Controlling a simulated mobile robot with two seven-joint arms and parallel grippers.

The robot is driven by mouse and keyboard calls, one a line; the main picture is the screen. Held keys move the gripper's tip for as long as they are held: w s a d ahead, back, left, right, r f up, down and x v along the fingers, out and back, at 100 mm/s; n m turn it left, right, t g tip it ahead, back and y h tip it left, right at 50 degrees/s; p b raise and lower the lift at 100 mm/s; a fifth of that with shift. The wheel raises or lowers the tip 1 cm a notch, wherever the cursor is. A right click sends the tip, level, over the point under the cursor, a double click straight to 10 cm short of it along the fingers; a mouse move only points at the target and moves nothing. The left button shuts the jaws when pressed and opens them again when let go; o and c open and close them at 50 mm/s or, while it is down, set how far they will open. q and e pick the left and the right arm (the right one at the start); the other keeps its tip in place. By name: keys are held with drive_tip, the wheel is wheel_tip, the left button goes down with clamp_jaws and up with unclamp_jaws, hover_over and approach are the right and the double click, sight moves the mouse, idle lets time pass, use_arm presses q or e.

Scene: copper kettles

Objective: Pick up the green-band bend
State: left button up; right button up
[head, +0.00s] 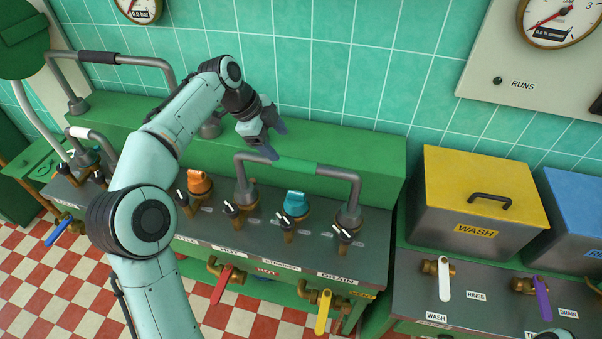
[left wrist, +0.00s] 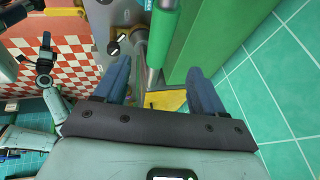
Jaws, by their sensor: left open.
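The green-band bend is a grey U-shaped pipe with a bright green band (head: 297,166) along its top bar. It stands upright with both ends down on the grey counter, at the right of the bench. My left gripper (head: 274,139) is open and empty, just above and behind the left part of the bend's top bar. In the left wrist view the bend's green band (left wrist: 163,35) and bare pipe show beyond and between the open fingers (left wrist: 157,72). I cannot tell whether the pipe is within the jaws. My right arm seems to show small in the left wrist view, its jaws unclear.
A teal knob (head: 295,204) and an orange knob (head: 200,184) stand near the bend. A green ledge (head: 345,150) and tiled wall lie behind. A yellow-lidded wash box (head: 475,190) is to the right. A bend with a black band (head: 97,57) is at the left.

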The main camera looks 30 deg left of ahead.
sight(293, 161)
use_arm(q)
drive_tip(key=x, duration=0.6)
drive_tip(key=shift+s, duration=0.25)
drive_tip(key=x, duration=0.6)
drive_tip(key=shift+w+a, duration=0.15)
drive_tip(key=shift+w, duration=0.1)
clamp_jaws()
drive_tip(key=shift+r, duration=0.2)
